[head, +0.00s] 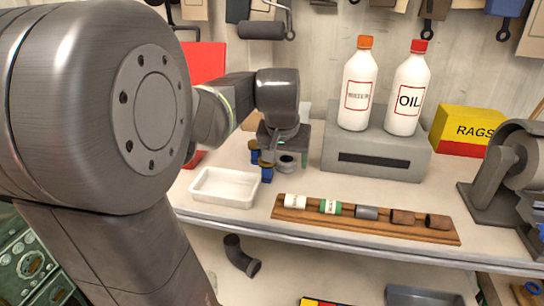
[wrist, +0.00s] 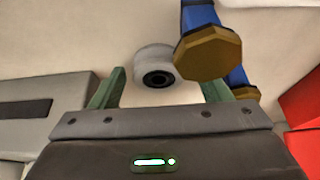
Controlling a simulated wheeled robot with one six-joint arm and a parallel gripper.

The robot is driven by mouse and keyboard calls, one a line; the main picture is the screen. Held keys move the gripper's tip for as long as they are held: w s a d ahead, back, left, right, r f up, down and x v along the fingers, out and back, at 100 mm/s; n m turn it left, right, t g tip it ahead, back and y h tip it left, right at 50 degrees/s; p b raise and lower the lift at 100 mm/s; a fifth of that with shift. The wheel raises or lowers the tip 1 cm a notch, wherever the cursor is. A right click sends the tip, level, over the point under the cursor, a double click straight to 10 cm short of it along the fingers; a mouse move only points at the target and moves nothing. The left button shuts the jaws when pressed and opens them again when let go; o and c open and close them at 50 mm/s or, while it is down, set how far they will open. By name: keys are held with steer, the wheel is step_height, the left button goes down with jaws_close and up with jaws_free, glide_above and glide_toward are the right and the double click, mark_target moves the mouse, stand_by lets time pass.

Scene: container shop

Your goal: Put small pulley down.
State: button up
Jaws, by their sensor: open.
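The small pulley (head: 287,163) is a grey ring-shaped piece on the bench below my gripper (head: 285,148). In the wrist view the small pulley (wrist: 150,62) looks pale grey with a dark centre hole, just beyond the gap between the green fingers of my gripper (wrist: 163,86). The fingers are open, with space on both sides of the pulley. The pulley appears to rest on the bench. Its underside is hidden.
A blue piece with a brass end (head: 266,167) stands close left of the pulley; it also shows in the wrist view (wrist: 208,54). A white tray (head: 225,203) lies in front left, a wooden rack (head: 340,228) in front right. A grey box (head: 375,153) with bottles stands right.

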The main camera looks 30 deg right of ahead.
steer(key=shift+c, duration=0.3)
steer(key=c, duration=1)
steer(key=shift+r+b, duration=0.4)
steer(key=shift+r, duration=4.6)
steer(key=shift+c, duration=0.2)
